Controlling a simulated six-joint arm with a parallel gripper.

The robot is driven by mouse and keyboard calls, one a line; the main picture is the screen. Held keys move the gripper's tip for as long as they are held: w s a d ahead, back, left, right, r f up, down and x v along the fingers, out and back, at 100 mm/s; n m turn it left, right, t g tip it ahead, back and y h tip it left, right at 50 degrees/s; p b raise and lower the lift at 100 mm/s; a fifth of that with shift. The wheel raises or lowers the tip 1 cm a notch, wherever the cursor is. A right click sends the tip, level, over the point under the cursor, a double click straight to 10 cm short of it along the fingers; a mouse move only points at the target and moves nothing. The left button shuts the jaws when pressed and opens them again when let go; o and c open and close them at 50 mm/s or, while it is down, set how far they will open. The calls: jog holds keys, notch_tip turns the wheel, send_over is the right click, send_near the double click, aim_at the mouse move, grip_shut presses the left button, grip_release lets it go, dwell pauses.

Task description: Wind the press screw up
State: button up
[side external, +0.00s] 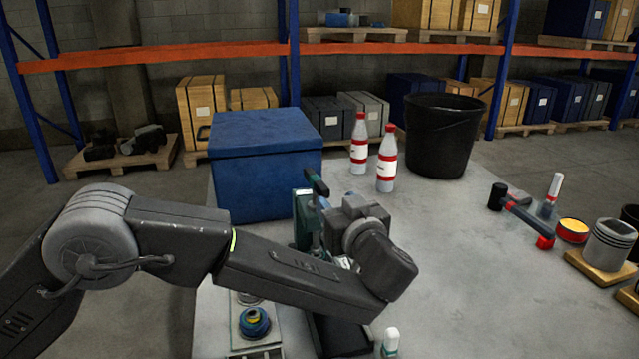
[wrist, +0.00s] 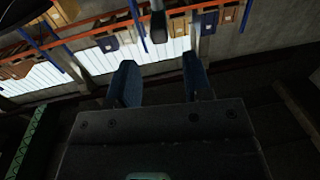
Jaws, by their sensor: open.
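A green ribbed part (wrist: 32,142) is at the left edge.
A blue box (side external: 265,165), two white-and-red bottles (side external: 386,160) and a black bucket (side external: 441,135) stand behind the press. A blue-yellow part (side external: 254,322) is at front. The bench's middle right is clear.

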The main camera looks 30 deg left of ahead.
aim_at(320, 182)
jog(key=x, duration=0.9)
jog(key=shift+a, duration=0.1)
jog(key=shift+c, duration=0.2)
grip_shut()
